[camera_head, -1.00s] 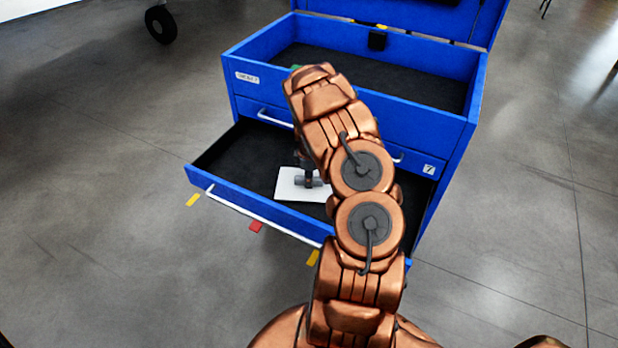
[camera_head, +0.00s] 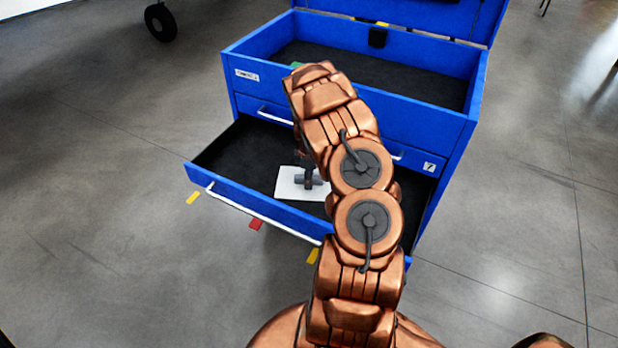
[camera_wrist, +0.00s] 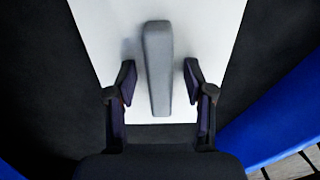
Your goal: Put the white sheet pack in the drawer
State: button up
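The white sheet pack (camera_head: 290,186) appears to lie flat on the black floor of the open blue drawer (camera_head: 232,160), partly hidden by my arm. It also shows in the wrist view (camera_wrist: 205,30), with a grey bar (camera_wrist: 157,60) across its middle. My gripper (camera_wrist: 159,82) is open above the pack. Its two dark fingers stand on either side of the grey bar, with a visible gap on each side. In the head view my gripper is mostly hidden behind my arm.
The blue cabinet (camera_head: 455,150) has an open, black-lined top compartment and a closed drawer above the open one. The open drawer's front carries a white handle (camera_head: 262,217). The open drawer's left part is empty. Grey floor lies around the cabinet.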

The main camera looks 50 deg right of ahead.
jog(key=shift+o, duration=0.9)
jog(key=shift+r, duration=3.5)
